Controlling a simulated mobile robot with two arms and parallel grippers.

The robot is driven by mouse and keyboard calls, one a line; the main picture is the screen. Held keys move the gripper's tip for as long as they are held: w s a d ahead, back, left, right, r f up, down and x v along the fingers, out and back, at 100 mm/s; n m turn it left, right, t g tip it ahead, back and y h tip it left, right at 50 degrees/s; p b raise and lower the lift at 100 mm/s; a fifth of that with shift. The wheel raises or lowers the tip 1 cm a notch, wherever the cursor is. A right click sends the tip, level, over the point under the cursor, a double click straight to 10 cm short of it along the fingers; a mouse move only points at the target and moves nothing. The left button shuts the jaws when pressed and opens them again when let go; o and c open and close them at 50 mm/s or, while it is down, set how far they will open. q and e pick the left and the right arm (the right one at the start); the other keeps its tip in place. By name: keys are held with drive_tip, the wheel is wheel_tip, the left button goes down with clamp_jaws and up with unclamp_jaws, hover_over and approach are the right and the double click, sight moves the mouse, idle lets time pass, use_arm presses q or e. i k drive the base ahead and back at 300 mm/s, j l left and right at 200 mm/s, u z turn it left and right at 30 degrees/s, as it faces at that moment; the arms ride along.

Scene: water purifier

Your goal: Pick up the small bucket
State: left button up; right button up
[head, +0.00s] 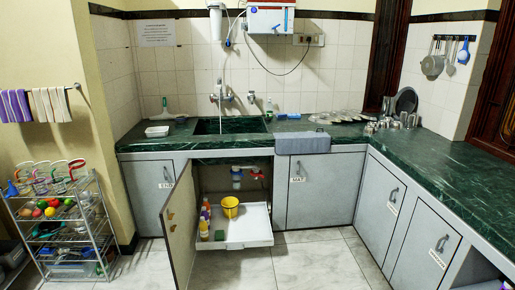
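A small yellow bucket (230,209) stands upright on a white pull-out tray (248,238) in the open cabinet under the sink. Several bottles (204,222) with orange and purple parts stand on the tray to its left. A dark green block (219,235) lies in front of the bucket. Neither of my grippers shows in the head view.
The open cabinet door (180,232) sticks out left of the tray. A wire rack (72,232) stands at the far left. The green counter (440,180) runs along the right. The tiled floor (318,262) ahead is clear.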

sight(230, 204)
drive_tip(key=i+u, duration=0.1)
drive_tip(key=i, duration=0.85)
drive_tip(key=i+l, duration=0.2)
drive_tip(key=i, duration=0.75)
drive_tip(key=j+u, duration=0.05)
